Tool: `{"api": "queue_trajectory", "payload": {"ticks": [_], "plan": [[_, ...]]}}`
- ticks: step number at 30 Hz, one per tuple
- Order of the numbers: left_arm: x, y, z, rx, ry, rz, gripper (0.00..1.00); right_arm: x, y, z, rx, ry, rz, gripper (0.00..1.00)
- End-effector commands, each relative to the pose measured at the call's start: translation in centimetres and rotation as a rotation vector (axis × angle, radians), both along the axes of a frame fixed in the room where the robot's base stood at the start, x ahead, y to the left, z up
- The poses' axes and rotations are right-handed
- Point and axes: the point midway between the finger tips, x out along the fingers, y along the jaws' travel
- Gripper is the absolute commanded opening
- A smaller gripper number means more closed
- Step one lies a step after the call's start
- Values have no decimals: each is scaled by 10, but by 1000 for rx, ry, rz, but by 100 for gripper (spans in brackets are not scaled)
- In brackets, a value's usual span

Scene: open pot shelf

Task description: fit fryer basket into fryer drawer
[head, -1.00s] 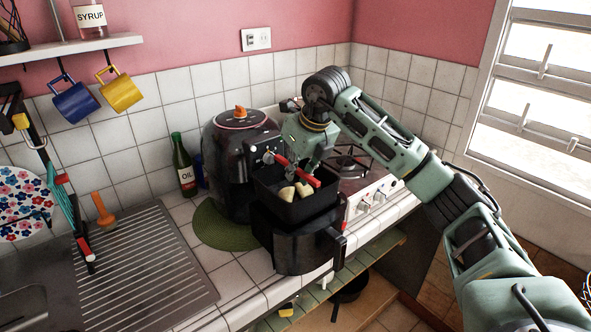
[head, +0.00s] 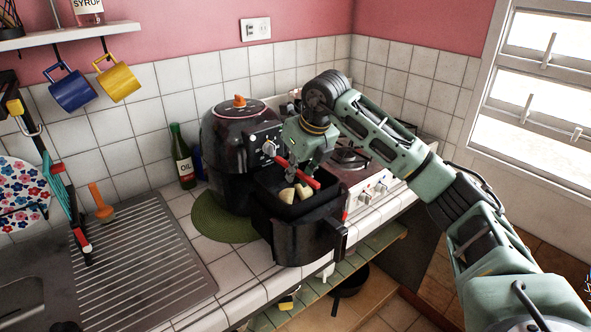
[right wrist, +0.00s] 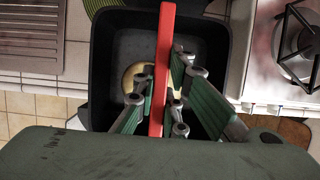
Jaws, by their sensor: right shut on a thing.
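The black fryer basket (head: 268,187) with a red handle (head: 304,177) holds pale food pieces (head: 303,191). My right gripper (head: 298,170) is shut on the red handle from above. The drawer is pulled out from the air fryer (head: 226,150). In the right wrist view, the red handle (right wrist: 167,50) runs between the green fingers, over the basket (right wrist: 105,55). My left gripper is not in view.
A stove (head: 375,178) is on the right, a ribbed steel drainer (head: 140,265) on the left. The counter's front edge runs close under the drawer.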

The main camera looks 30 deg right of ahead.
Motion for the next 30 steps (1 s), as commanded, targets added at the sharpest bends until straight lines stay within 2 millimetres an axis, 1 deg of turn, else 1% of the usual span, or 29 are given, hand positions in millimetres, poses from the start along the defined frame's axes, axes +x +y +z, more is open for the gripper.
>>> {"api": "queue_trajectory", "payload": {"ticks": [1, 30], "plan": [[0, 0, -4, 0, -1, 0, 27, 0, 0, -4, 0, -3, 0, 0], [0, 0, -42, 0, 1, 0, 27, 0, 0, -61, 0, -3, 0, 0]]}}
